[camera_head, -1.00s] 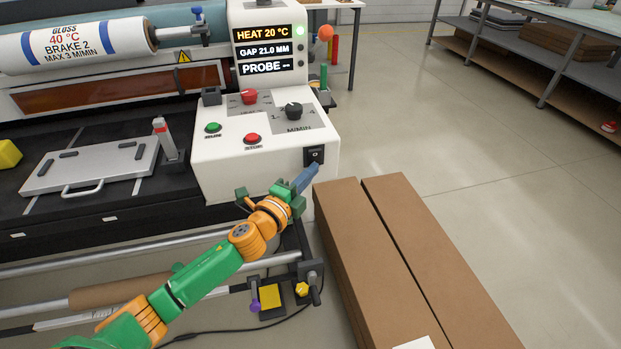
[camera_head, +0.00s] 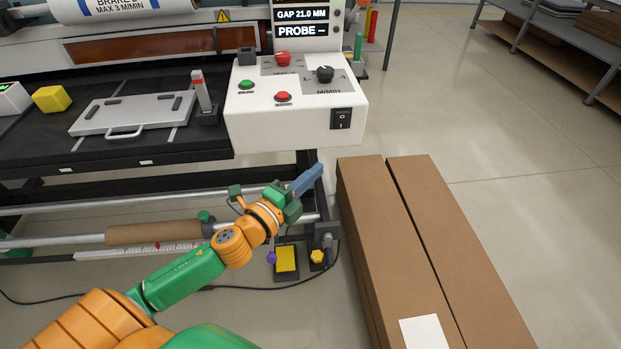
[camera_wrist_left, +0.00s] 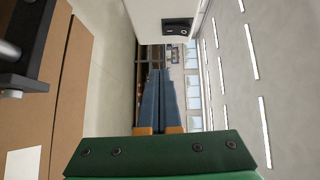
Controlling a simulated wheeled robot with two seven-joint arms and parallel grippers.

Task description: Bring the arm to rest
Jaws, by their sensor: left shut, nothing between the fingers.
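My left arm, green and orange, comes in from the lower left in the head view. My left gripper (camera_head: 307,180) is shut and empty, with its blue-grey fingers together and pointing up and right. It is below the white control box (camera_head: 290,122) and apart from it. The black rocker switch (camera_head: 341,119) on the box's front is above and right of the fingertips. In the left wrist view the shut fingers (camera_wrist_left: 160,98) point away from me, and the switch (camera_wrist_left: 178,27) shows above them. My right gripper is not in view.
Two long cardboard boxes (camera_head: 378,225) lie on the floor just right of my gripper. A frame rail with a brown roll (camera_head: 155,233) runs behind my forearm. A yellow pedal (camera_head: 286,259) is below the gripper. The floor beyond the boxes is clear.

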